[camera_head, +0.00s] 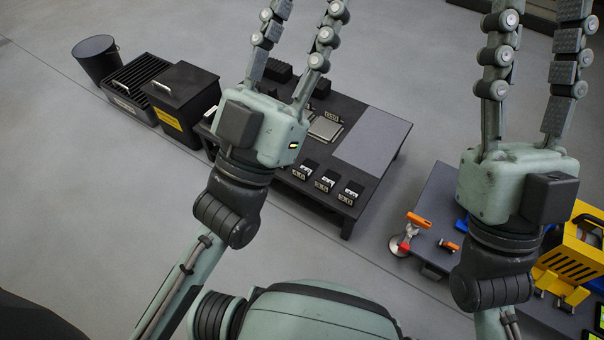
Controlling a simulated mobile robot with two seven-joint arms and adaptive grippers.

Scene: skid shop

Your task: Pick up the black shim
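Several small black pieces with light labels stand along the front edge of a low dark table (391,135): a left one (305,168), a middle one (326,181) and a right one (350,192). I cannot tell which, if any, is the black shim. My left gripper (309,12) is raised in front of the table with its fingers spread and nothing between them. Its palm and fingers hide part of the tabletop. My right gripper (539,18) is raised at the right, fingers apart and empty, with its tips near the top edge.
A grey sheet (372,139) and a metal plate (325,129) lie on the table. A black box (183,97), a slatted crate (136,83) and a bucket (96,57) stand left. A second bench (432,205) with clamps and a yellow holder (570,255) is right.

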